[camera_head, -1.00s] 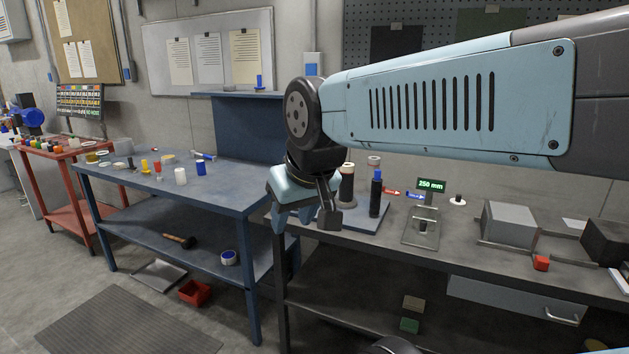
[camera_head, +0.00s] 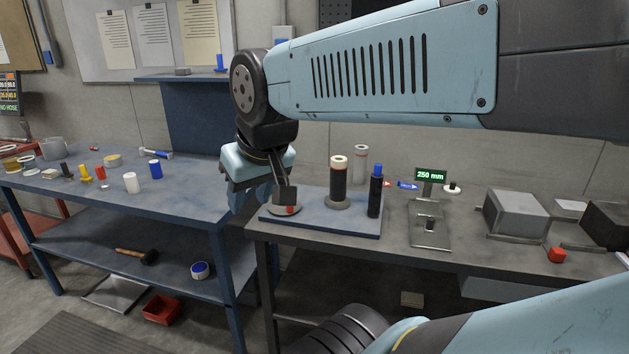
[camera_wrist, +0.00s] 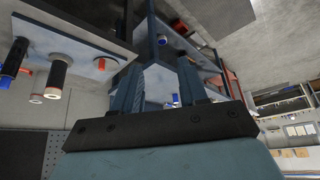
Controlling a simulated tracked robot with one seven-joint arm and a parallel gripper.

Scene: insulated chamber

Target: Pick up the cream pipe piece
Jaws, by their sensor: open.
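A black post with a cream ring-shaped top (camera_head: 338,163) stands on the blue board of the dark bench, to the right of my gripper. It also shows in the wrist view (camera_wrist: 53,92). A pale off-white cylinder (camera_head: 131,183) stands on the blue bench to the left. I cannot tell for sure which of these is the cream pipe piece. My gripper (camera_head: 250,194) is over the gap between the two benches, pointing down. In the wrist view the two blue fingers (camera_wrist: 161,72) are apart with nothing held between them.
A black post with a blue cap (camera_head: 375,190) and a pale grey cylinder (camera_head: 360,165) stand near the cream-topped post. A blue cylinder (camera_head: 155,169) stands beside the off-white one. A stand with a 250 mm display (camera_head: 430,176) and a grey block (camera_head: 515,212) are farther right.

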